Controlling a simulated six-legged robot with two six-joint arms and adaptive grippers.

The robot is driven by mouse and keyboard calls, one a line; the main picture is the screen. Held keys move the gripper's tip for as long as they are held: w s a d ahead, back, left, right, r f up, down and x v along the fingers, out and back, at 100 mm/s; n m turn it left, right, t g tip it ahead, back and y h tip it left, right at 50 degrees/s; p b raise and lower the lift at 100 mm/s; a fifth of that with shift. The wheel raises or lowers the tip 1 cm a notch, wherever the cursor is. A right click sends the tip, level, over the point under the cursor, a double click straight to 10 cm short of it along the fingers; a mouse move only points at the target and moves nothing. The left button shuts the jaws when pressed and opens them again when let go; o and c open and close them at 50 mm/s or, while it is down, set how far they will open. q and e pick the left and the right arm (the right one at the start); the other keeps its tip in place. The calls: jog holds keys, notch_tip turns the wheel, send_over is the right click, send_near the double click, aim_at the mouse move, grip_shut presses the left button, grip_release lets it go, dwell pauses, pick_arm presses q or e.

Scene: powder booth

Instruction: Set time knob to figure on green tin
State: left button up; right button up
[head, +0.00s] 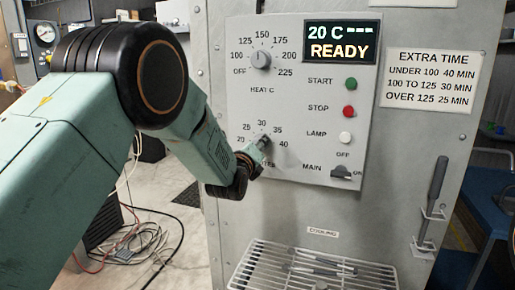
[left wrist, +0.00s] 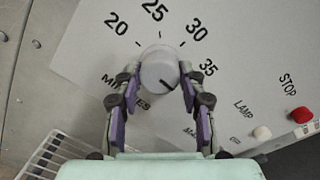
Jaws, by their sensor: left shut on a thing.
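The time knob (left wrist: 158,65) is a round pale grey knob with a dark pointer line. In the left wrist view its line points to the lower right, past 35, toward a part of the scale hidden by a finger. My left gripper (left wrist: 158,76) is shut on it, one finger on each side; in the head view the gripper (head: 263,143) reaches the dial and mostly hides the knob. Figures 20 to 40 around the dial show in the head view. No green tin shows in either view. My right gripper is not in view.
On the control panel (head: 308,95), the heat knob (head: 261,60) is above the time dial. The display (head: 328,42) reads 20 C and READY. Buttons and a main switch (head: 345,172) sit to the right. An extra time notice (head: 432,81) hangs right; a wire rack (head: 310,268) is below.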

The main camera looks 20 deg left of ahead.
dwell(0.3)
pick_arm(q)
jog(key=o, duration=1.1)
jog(key=shift+o, duration=0.2)
jog(key=shift+s, duration=0.1)
jog(key=s, duration=1.2)
